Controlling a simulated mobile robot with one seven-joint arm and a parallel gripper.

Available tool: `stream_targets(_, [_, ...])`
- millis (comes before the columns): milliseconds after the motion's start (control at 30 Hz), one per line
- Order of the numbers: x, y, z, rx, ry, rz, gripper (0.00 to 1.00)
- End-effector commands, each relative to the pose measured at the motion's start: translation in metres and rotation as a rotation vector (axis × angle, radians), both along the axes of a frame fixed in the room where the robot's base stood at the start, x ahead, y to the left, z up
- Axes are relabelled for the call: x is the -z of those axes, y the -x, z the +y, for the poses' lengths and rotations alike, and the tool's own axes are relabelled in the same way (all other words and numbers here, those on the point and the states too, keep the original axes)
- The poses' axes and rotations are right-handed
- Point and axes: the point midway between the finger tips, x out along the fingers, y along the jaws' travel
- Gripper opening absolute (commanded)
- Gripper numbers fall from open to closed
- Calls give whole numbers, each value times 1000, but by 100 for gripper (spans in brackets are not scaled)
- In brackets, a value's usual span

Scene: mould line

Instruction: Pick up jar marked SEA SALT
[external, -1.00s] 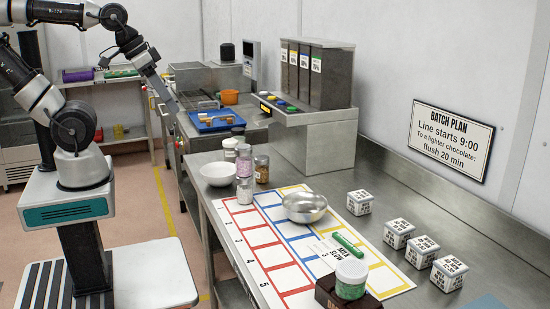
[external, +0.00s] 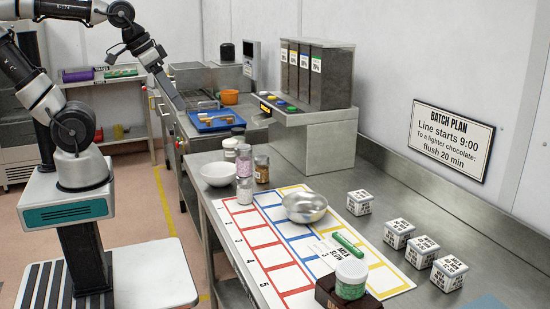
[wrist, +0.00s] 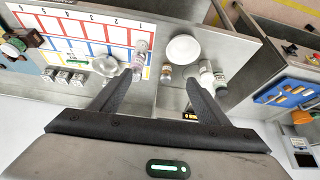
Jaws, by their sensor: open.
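Several small labelled jars stand at the far left end of the counter; their labels are too small to read, so I cannot tell which is marked SEA SALT. A white-and-pink pair (external: 244,189) stands nearest, one jar seemingly above the other. A brown jar (external: 262,168) is just right of them, and it also shows in the wrist view (wrist: 166,73). Pale jars (external: 230,149) stand behind; in the wrist view they are near the right finger (wrist: 206,73). My gripper (wrist: 160,77) is open and empty, above and away from the jars. In the external view, it hangs left of the counter (external: 181,106).
A white bowl (external: 218,174) sits beside the jars, and a metal bowl (external: 305,207) on the numbered colour grid (external: 240,219). A green-lettered jar (external: 351,279) stands on a dark box at the front. Several white lettered boxes (external: 399,232) line the right. A dispenser (external: 312,135) rises behind.

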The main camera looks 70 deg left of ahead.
Motion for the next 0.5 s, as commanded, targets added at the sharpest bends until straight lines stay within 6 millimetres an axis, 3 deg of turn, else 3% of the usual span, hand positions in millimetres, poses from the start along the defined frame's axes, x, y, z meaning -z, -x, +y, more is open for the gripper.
stream_targets(167, [3, -72, 48, -135, 24, 32, 70])
stream_targets(267, [14, -118, 92, -227, 34, 47, 70])
stream_targets(400, [44, -170, 163, -349, 36, 65, 70])
stream_targets(500, [71, -195, 210, -419, 30, 78, 70])
